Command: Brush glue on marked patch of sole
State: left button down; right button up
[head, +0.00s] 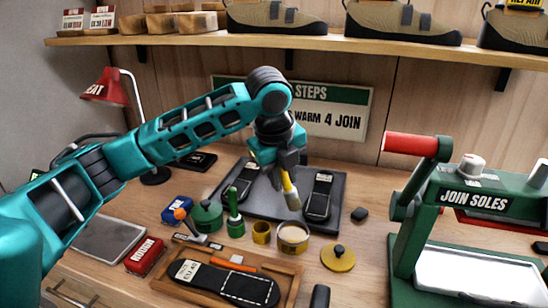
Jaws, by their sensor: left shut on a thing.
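My left gripper (284,176) is shut on a brush (290,194) with a yellow handle and pale bristles. The brush hangs bristles down, tilted slightly, above an open tin of pale glue (293,234). The bristles look apart from the tin. A black sole (212,281) with a white label lies in a shallow wooden tray (282,266) at the front. A dashed white outline marks a patch (248,288) on the sole's right part. My right gripper is out of view.
A dark mat (274,205) with two more soles lies behind the tins. A yellow lid (338,258) lies right of the glue tin. A green press (430,230) marked JOIN SOLES stands at right. A green pot (206,216) and red box (145,255) stand at left.

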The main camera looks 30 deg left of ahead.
pick_arm(q)
jog(key=shift+f, duration=3.1)
jog(key=shift+d+f, duration=0.1)
jog(key=shift+f, duration=0.5)
jog(key=shift+r, duration=0.1)
jog(key=shift+r, duration=3.45)
jog(key=shift+s, duration=0.1)
